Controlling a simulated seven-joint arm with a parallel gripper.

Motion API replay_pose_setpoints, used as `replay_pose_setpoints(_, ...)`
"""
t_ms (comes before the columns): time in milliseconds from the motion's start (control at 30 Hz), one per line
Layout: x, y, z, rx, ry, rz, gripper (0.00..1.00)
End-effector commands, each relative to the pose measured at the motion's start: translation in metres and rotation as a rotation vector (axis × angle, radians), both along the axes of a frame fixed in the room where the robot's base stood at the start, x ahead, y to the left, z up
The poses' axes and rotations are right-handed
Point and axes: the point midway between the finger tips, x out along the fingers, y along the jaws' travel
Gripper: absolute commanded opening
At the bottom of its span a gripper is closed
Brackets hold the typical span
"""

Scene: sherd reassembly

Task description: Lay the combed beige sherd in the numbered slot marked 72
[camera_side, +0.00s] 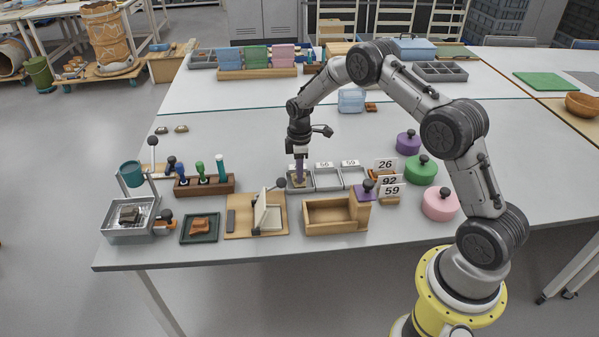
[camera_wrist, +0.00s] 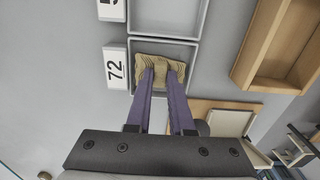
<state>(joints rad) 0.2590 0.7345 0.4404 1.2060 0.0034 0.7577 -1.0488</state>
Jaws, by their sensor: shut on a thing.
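The combed beige sherd (camera_wrist: 160,69) is in the wrist view, a ridged tan piece between the purple fingertips. My gripper (camera_wrist: 162,74) is shut on its middle. The sherd lies within the outline of the grey slot (camera_wrist: 181,41) beside the white card reading 72 (camera_wrist: 115,68). I cannot tell whether it touches the slot's floor. In the side view my gripper (camera_side: 300,178) points down into the leftmost slot of the row, and the fingers hide most of the sherd. The 72 card is hidden there.
More slots (camera_side: 327,179) continue to the right, with cards behind them. A wooden open box (camera_side: 333,227) and a board with a white upright piece (camera_side: 267,215) stand in front. A rack of stamps (camera_side: 204,186) is to the left, and lidded pots (camera_side: 421,171) are to the right.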

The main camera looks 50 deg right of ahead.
Motion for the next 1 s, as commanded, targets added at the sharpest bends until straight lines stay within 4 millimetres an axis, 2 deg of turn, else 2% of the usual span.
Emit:
replay_pose_setpoints(267, 0.0, 0.0, -0.003, -0.001, -0.001, 0.0, 0.0)
replay_pose_setpoints(300, 0.0, 0.0, -0.003, 0.0, -0.001, 0.0, 0.24)
replay_pose_setpoints(433, 0.0, 0.0, -0.003, -0.001, -0.001, 0.0, 0.47)
replay_pose_setpoints(467, 0.0, 0.0, -0.003, -0.001, -0.001, 0.0, 0.5)
replay_pose_setpoints(767, 0.0, 0.0, 0.0, -0.001, -0.001, 0.0, 0.5)
replay_pose_setpoints(867, 0.0, 0.0, 0.009, 0.0, -0.001, 0.0, 0.5)
replay_pose_setpoints(1000, 0.001, 0.0, 0.034, -0.001, -0.004, 0.0, 0.5)
